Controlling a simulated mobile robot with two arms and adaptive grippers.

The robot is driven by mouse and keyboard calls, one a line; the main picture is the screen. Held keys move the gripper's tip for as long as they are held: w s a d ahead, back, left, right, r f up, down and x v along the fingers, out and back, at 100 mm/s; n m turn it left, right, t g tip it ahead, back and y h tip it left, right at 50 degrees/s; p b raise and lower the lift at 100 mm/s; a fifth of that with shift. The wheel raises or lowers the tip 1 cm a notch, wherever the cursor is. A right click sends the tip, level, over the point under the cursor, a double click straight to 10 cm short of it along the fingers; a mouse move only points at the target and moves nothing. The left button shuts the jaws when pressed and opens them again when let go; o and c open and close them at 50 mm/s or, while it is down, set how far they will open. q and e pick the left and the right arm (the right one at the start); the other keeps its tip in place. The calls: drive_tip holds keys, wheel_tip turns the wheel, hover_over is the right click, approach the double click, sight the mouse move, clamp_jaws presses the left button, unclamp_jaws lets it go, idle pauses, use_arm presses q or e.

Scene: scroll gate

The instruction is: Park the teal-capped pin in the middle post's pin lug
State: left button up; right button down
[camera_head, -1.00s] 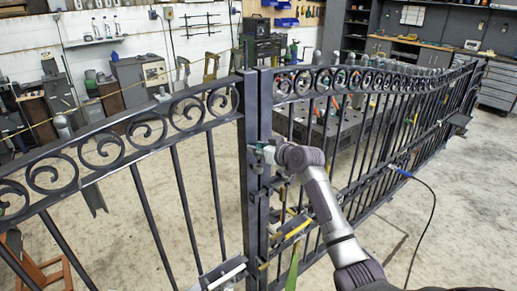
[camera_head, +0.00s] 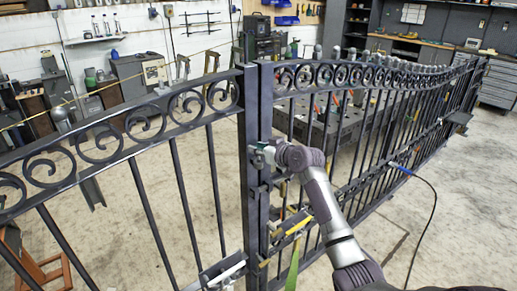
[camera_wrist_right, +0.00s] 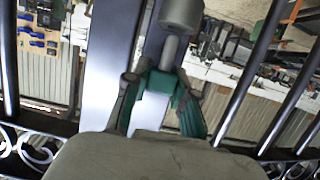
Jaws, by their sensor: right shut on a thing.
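My right gripper (camera_head: 262,155) is at the middle post (camera_head: 257,100), near its upper half, with the arm reaching in from the lower right. In the right wrist view its two fingers (camera_wrist_right: 160,92) are shut around the teal cap (camera_wrist_right: 160,82) of the pin. A grey shaft (camera_wrist_right: 171,50) runs from the cap to a wider grey cylinder (camera_wrist_right: 182,12) at the top edge. I cannot tell whether that cylinder is the pin lug or part of the pin, nor whether the pin is in a lug. My left gripper is not in view.
The left gate leaf (camera_head: 108,143) and the right gate leaf (camera_head: 375,80) stand on either side of the post. A yellow-marked latch part (camera_head: 298,226) sits lower on the post's right. A dark cable (camera_head: 433,205) hangs at the right. The floor before the gate is open.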

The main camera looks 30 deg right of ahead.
drive_tip(key=shift+f+b, duration=0.9)
drive_tip(key=shift+f, duration=0.45)
idle(0.5)
drive_tip(key=c, duration=0.9)
unclamp_jaws()
drive_tip(key=shift+o, duration=0.2)
drive_tip(key=a+v, duration=0.1)
drive_tip(key=v, duration=1.1)
drive_tip(key=shift+d, duration=0.5)
